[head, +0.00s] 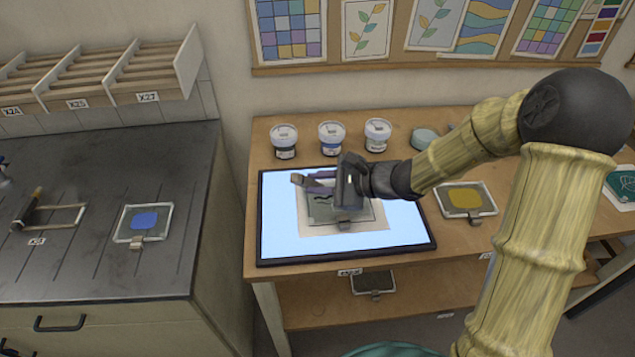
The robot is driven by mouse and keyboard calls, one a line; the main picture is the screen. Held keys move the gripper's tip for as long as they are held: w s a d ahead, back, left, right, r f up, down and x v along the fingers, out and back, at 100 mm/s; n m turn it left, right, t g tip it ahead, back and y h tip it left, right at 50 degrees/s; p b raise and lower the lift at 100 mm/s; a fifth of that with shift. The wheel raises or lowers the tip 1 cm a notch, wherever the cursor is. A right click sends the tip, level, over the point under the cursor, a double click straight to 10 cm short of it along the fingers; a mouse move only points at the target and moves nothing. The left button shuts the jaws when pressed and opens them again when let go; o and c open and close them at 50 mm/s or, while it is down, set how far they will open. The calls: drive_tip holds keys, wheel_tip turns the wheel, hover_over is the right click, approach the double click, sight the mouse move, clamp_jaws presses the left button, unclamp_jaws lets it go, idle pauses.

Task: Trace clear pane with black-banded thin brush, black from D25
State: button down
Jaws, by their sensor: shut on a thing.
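A clear pane (362,213) with a small clip at its front edge lies on a pale paper sheet (317,229) on the lit light table (277,232). A short dark mark shows on the pane's left part. My gripper (328,184) is low over the pane's back left part and is shut on a slim thing, taken to be the thin brush. The brush's band and tip cannot be made out behind the fingers. Several lidded jars, such as the left one with a dark band (285,142), stand behind the light table. Their labels are too small to read.
A pane with a yellow patch (465,200) lies right of the light table. A pane with a blue patch (145,223) and a dark-handled tool (28,209) lie on the dark counter (100,275) at left. Another pane (373,281) is on the lower shelf. My arm spans the right side.

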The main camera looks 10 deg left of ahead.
drive_tip(key=shift+w+d, duration=0.1)
idle(0.3)
drive_tip(key=shift+w+d+f+b, duration=0.1)
drive_tip(key=shift+w+d+b, duration=0.05)
drive_tip(key=shift+d+b, duration=0.15)
drive_tip(key=shift+s, duration=0.2)
drive_tip(key=shift+w+d, duration=0.1)
drive_tip(key=shift+d, duration=0.1)
drive_tip(key=shift+d, duration=0.3)
idle(0.4)
drive_tip(key=shift+d+b, duration=0.25)
drive_tip(key=shift+b, duration=0.1)
